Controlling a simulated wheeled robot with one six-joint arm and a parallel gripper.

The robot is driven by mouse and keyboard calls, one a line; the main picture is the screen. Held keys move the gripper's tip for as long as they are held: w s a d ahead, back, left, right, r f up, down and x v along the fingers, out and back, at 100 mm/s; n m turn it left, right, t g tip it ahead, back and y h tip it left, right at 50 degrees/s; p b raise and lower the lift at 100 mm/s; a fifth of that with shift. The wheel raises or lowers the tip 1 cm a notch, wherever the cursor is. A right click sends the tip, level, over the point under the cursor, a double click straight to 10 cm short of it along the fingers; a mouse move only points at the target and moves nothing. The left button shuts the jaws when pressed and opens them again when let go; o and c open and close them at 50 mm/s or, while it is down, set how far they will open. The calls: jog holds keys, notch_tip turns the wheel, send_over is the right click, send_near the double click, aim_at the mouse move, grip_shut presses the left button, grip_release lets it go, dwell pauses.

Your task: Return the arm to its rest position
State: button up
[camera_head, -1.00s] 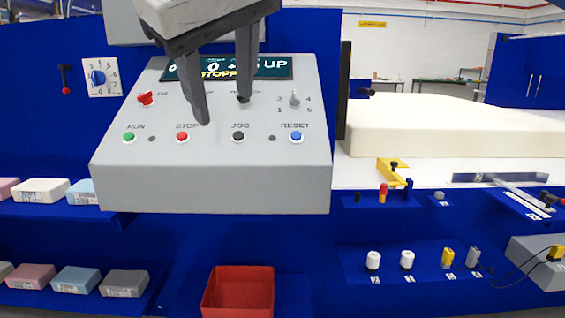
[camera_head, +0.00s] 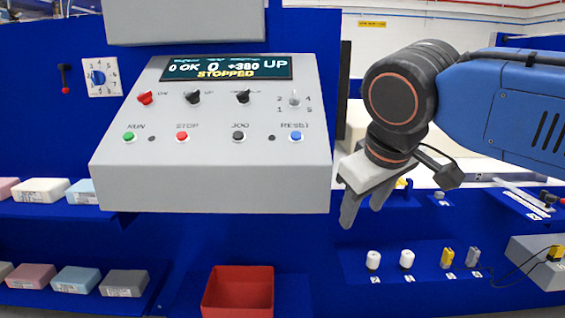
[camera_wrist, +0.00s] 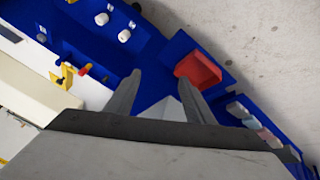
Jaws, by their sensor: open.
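My gripper (camera_head: 363,208) hangs to the right of the grey control panel (camera_head: 212,188) in the head view, pointing down and a little left. Its two grey fingers are apart, with nothing between them. They also show spread in the wrist view (camera_wrist: 155,92). My blue arm reaches in from the right edge. The panel's display (camera_head: 228,67) reads "STOPPED" and "UP". The arm covers much of the white foam block and the yellow part behind it in the head view.
A red bin (camera_head: 238,292) stands below the panel. Foam samples (camera_head: 76,279) lie on shelves at the left. White cylinders (camera_head: 373,260) and small yellow and grey parts (camera_head: 447,257) stand on the lower right shelf. A grey box (camera_head: 540,262) is at the far right.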

jog(key=s+d+f+m, duration=0.3)
jog(key=d+f, duration=0.4)
jog(key=f, duration=0.4)
jog(key=s+d+f+m, duration=0.2)
jog(key=s+d+f, duration=0.3)
jog(key=f, duration=0.6)
jog(key=shift+s+d+m+g, duration=0.4)
jog(key=shift+d, duration=0.8)
